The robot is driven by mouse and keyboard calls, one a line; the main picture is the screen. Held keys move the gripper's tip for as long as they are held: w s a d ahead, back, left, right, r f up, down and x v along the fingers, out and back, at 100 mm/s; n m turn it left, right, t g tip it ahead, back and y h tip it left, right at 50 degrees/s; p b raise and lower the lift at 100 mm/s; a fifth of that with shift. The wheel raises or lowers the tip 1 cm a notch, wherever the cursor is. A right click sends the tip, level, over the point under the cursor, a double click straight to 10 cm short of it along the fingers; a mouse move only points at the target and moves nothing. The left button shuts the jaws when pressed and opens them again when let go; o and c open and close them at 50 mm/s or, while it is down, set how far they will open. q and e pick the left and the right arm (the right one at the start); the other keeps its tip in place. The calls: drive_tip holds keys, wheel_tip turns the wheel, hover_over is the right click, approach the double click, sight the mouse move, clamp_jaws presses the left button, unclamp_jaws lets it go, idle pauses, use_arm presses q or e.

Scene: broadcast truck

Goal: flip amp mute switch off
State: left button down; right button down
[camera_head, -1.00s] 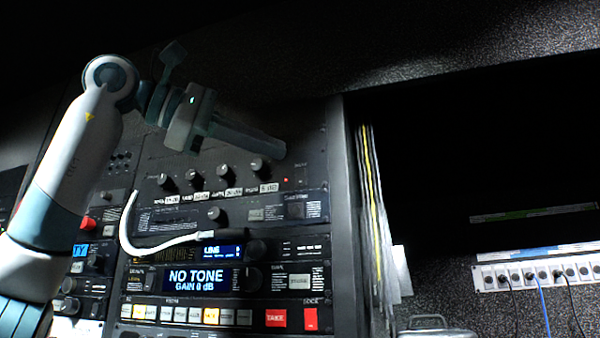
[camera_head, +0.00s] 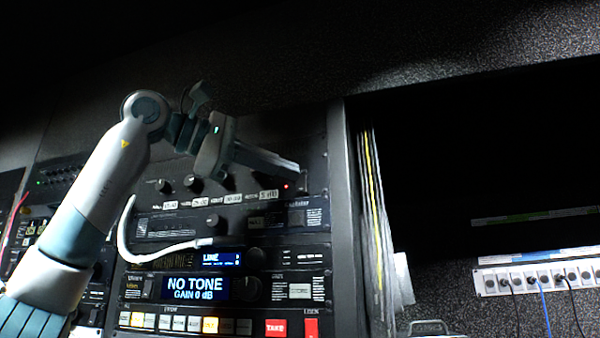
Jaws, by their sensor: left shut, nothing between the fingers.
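The amp panel (camera_head: 150,188) is a dark rack unit with a row of black knobs, white labels below them and a lit red light (camera_head: 286,186) at its right end. My left gripper (camera_head: 296,176) reaches across the upper part of this panel from the left. It is shut and empty, its fingertips just above and right of the red light. The fingers hide the panel's upper right part. I cannot make out the mute switch or its position, nor whether the fingertips touch the panel. My right gripper is not in view.
Below are a unit with a blue "NO TONE" display (camera_head: 196,288) and a button row with a red take button (camera_head: 276,327). A white cable (camera_head: 150,256) loops in front of the rack. A patch strip (camera_head: 530,278) is at right. The space right of the rack is dark.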

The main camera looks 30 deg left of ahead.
sight(301, 183)
use_arm(q)
drive_tip(key=shift+w+a+r+p, duration=0.15)
drive_tip(key=shift+w+p, duration=0.15)
drive_tip(key=shift+w, duration=0.55)
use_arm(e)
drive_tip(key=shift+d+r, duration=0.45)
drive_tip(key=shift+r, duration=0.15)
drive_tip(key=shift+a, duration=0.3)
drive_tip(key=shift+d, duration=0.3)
use_arm(q)
drive_tip(key=shift+w, duration=0.1)
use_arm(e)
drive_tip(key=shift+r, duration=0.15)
use_arm(q)
drive_tip(key=shift+w+a+p, duration=0.1)
drive_tip(key=shift+w+p, duration=0.15)
drive_tip(key=shift+p, duration=0.2)
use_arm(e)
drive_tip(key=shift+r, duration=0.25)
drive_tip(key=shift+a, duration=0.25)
